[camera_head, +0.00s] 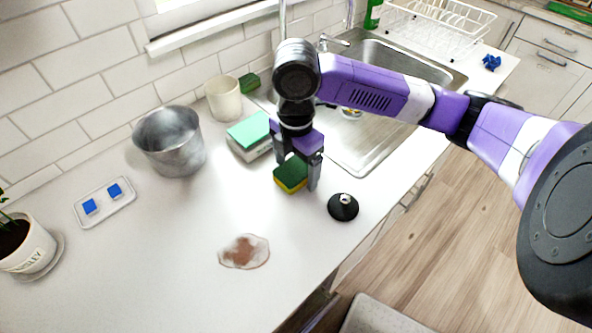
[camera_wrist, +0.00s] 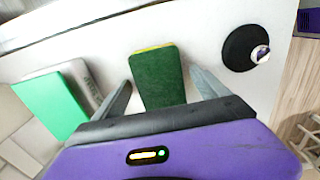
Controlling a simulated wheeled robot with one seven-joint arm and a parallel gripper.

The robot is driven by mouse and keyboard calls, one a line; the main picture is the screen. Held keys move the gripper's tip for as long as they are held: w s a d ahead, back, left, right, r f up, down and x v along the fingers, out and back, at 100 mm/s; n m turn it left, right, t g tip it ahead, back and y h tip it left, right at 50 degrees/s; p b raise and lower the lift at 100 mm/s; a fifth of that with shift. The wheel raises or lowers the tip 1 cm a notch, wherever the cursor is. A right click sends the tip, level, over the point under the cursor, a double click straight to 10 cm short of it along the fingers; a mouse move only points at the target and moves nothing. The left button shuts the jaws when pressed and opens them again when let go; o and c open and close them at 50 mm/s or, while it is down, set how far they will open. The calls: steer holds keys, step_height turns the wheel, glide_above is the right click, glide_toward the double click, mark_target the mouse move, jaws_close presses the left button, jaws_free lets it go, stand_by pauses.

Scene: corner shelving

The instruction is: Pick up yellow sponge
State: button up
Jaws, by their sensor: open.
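The yellow sponge (camera_head: 291,175) has a dark green scouring top and a yellow underside. It lies on the white counter, left of a black round stopper. In the wrist view its green face (camera_wrist: 158,78) shows between the two fingers, with a thin yellow edge at its far end. My gripper (camera_head: 298,181) points down over the sponge, with one finger on either side of it. It is open, and in the wrist view (camera_wrist: 160,95) gaps show between the fingers and the sponge. The left finger is partly hidden in the head view.
The black stopper (camera_head: 342,207) stands close on the right. A box with a mint-green top (camera_head: 249,130) is close on the left. A metal pot (camera_head: 169,142), a cream cup (camera_head: 223,98) and the sink (camera_head: 365,150) are behind. A brown stain (camera_head: 244,252) lies in front.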

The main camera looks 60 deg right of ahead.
mark_target(296, 168)
steer(key=c, duration=1.4)
steer(key=shift+r, duration=0.15)
step_height(296, 168, up, 20)
steer(key=shift+f+p, duration=0.15)
steer(key=shift+p, duration=0.3)
